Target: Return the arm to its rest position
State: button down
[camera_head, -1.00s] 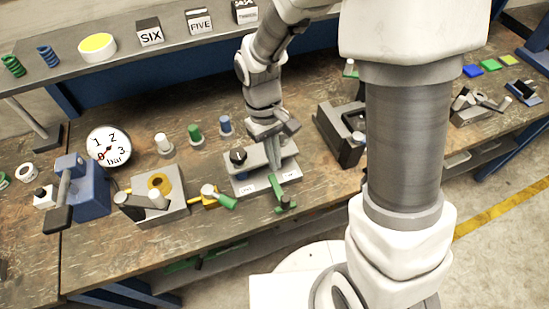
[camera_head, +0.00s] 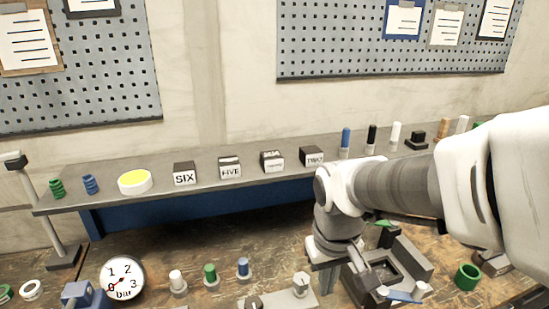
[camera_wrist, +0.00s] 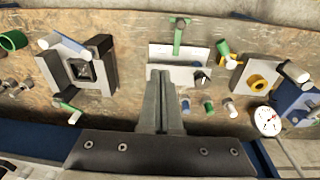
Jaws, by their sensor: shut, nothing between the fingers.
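My gripper (camera_head: 328,282) hangs at the end of my arm, low in the right half of the head view, pointing down over the bench. In the wrist view its two fingers (camera_wrist: 161,100) lie together, shut with nothing between them. The fingertips appear over the grey-white plate fixture (camera_wrist: 180,65) with a green handle (camera_wrist: 180,35). The picture does not show clearly how high they are. In the head view my wrist hides part of the dark grey square-frame fixture (camera_head: 410,258).
Bench items include a pressure gauge (camera_head: 122,278), small white, green and blue pegs (camera_head: 210,275), and a green ring (camera_head: 467,277). The shelf (camera_head: 110,200) behind holds springs, a yellow-topped disc (camera_head: 135,181), labelled cubes (camera_head: 185,173) and several upright cylinders (camera_head: 346,140). Pegboards hang above.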

jog(key=s+d+r+m+t, duration=0.2)
jog(key=s+d+r+t, duration=0.2)
jog(key=s+r, duration=0.3)
jog(key=shift+d+r+m, duration=0.35)
jog(key=shift+r+m, duration=0.05)
jog(key=shift+r, duration=0.4)
